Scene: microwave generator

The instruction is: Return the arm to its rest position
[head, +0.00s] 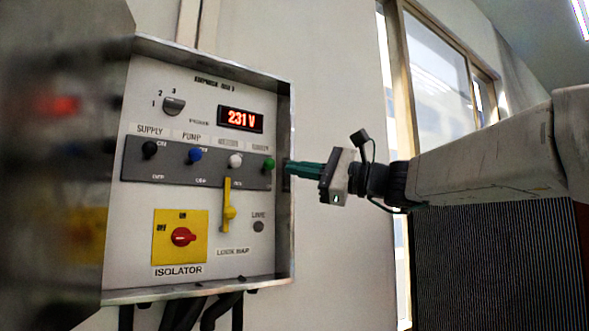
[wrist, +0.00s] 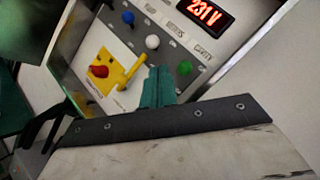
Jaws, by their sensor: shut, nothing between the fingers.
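My gripper (head: 290,167) has green fingers and is at the right edge of the control panel box (head: 283,240) in the head view. The fingers are closed together and hold nothing. Their tips are close to the green knob (head: 268,165); I cannot tell whether they touch the box. In the wrist view the gripper (wrist: 158,88) points at the panel, below the white knob (wrist: 152,42) and left of the green knob (wrist: 184,68). My arm reaches in from the right.
The panel carries a lit 231 V display (head: 240,119), a yellow lever (head: 229,205) and a red isolator switch (head: 183,237) on a yellow plate. A blurred panel door (head: 60,170) stands open at left. A window (head: 435,70) and a dark ribbed surface (head: 500,265) are at right.

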